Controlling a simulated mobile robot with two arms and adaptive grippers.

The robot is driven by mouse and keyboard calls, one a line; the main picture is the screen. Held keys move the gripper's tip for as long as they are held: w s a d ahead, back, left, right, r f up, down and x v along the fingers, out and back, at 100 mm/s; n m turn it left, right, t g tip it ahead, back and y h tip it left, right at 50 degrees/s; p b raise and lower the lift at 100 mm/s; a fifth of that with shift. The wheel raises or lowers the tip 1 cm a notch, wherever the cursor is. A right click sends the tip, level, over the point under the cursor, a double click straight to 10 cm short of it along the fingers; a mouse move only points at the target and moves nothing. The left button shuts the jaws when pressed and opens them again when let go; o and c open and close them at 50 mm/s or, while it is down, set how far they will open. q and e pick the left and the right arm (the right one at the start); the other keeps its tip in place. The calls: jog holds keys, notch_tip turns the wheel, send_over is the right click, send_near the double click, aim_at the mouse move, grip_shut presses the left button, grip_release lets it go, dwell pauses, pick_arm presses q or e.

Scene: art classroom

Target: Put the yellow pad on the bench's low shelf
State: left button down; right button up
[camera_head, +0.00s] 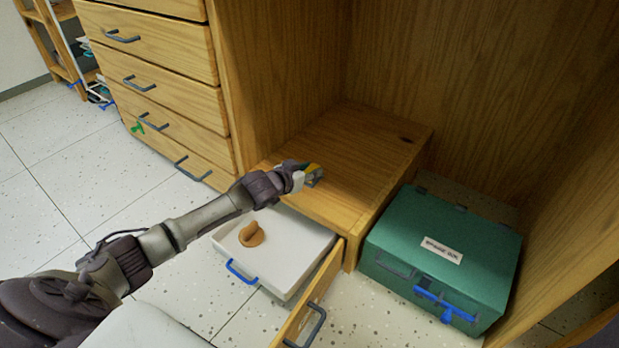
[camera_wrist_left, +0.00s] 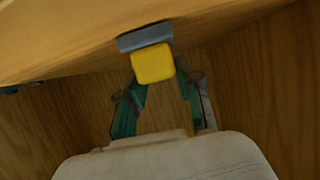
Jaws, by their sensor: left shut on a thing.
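My left gripper (camera_head: 313,177) reaches in from the left and is shut on the yellow pad (camera_head: 315,168). In the left wrist view the pad (camera_wrist_left: 153,64) is a small yellow block with a grey layer along one side, between the green fingertips (camera_wrist_left: 157,82). The bench's low shelf (camera_head: 370,145) is the flat wooden top inside the bench. The gripper and pad are at its front left part; whether the pad touches the wood I cannot tell. My right gripper is not in view.
Below the low shelf, a white drawer (camera_head: 285,272) stands open with a brown object (camera_head: 251,234) in it. A small wooden door (camera_head: 310,305) hangs open beside it. A labelled green box (camera_head: 442,258) stands right of the shelf. Closed drawers (camera_head: 165,90) are on the left. Most of the shelf top is clear.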

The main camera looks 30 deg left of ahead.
pick_arm(q)
jog(key=shift+f, duration=0.1)
jog(key=c, duration=0.8)
grip_release()
